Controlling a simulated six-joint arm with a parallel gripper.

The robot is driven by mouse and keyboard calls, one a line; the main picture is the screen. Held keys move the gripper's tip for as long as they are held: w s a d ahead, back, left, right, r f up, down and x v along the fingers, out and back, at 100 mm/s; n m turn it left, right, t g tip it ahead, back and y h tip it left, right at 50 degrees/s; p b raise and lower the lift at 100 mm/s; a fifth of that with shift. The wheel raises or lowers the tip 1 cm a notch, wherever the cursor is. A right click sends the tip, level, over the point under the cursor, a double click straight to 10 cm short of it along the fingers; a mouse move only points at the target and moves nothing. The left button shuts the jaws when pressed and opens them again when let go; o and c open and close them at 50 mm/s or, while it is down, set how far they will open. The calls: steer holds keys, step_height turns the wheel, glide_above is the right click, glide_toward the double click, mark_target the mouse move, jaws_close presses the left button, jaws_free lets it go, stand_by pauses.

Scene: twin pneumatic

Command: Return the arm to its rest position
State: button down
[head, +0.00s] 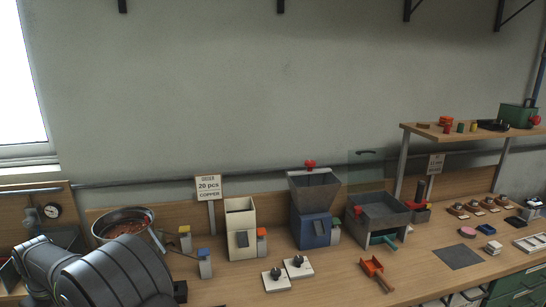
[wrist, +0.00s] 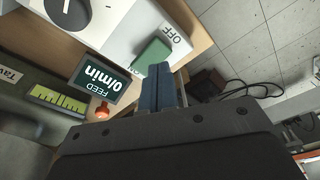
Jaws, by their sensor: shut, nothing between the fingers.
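My gripper (wrist: 159,82) shows in the wrist view with its two blue-grey fingers together and nothing between them. The fingers point toward a green block or switch (wrist: 152,56) beside a white panel marked OFF; I cannot tell the exact gap. In the head view my arm's large grey links fill the lower left corner, and the gripper itself cannot be made out there.
In the wrist view a small FEED display (wrist: 94,82) and an orange knob (wrist: 102,110) are close to the fingers. In the head view a metal bowl (head: 100,226), a cream hopper (head: 240,222), a blue hopper machine (head: 314,230) and a grey tray (head: 376,208) stand on the bench.

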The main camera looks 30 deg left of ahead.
step_height(320, 180, down, 2)
steer(key=shift+f, duration=0.25)
steer(key=shift+r, duration=0.1)
steer(key=shift+r, duration=0.1)
step_height(320, 180, up, 6)
step_height(320, 180, down, 6)
steer(key=shift+r, duration=0.35)
step_height(320, 180, up, 8)
steer(key=w+d+m+y, duration=0.1)
steer(key=w+d, duration=0.2)
steer(key=w, duration=0.4)
steer(key=w+d+m+y, duration=0.1)
steer(key=w+d, duration=0.2)
steer(key=w, duration=0.4)
steer(key=w+d+r+m, duration=0.1)
steer(key=w+d, duration=0.2)
steer(key=w, duration=0.4)
steer(key=shift+w+m+t+y, duration=0.25)
steer(key=shift+m+t+y, duration=0.15)
